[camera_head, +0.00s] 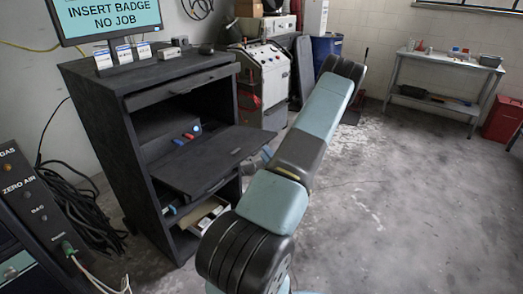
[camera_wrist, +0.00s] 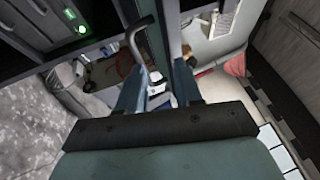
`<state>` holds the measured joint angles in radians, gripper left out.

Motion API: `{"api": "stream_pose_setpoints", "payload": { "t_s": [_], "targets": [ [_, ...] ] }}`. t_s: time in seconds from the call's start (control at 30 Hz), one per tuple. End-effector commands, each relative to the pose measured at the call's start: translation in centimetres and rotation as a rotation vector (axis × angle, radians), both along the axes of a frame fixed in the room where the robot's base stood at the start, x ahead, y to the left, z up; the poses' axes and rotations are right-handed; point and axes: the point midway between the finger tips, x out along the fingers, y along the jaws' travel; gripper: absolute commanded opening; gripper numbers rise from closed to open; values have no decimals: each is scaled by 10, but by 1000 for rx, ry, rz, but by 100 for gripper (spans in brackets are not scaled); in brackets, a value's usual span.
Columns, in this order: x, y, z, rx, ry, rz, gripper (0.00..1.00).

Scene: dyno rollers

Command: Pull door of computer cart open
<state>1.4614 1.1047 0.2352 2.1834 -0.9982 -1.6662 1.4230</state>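The black computer cart (camera_head: 110,130) stands at the left in the head view, with a monitor (camera_head: 107,18) on top. A flat dark panel (camera_head: 205,160) juts out from its front, and the compartments above and below it show open. A curved grey bar handle (camera_wrist: 133,38) is just beyond the left finger, beside a dark upright edge (camera_wrist: 156,40). I cannot tell whether the finger touches the handle.
A grey and white machine (camera_head: 262,75) stands behind the cart. A metal table (camera_head: 445,75) and a red bin (camera_head: 502,118) are at the right wall. Black cables (camera_head: 80,215) lie left of the cart. The concrete floor (camera_head: 400,200) at the right is clear.

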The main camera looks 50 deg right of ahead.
Motion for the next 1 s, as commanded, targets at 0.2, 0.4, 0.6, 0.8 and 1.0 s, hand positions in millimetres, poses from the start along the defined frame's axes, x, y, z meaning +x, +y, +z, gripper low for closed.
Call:
{"api": "stream_pose_setpoints", "payload": {
  "t_s": [0.2,0.4,0.6,0.8,1.0],
  "targets": [
    [-39,15,-9,2,2,-2,36],
    [-64,25,-15,1,2,-2,36],
    [-73,28,-17,1,2,0,36],
    [-73,29,-17,1,2,0,36],
    [-74,25,-24,4,25,-13,22]
  ]
}}
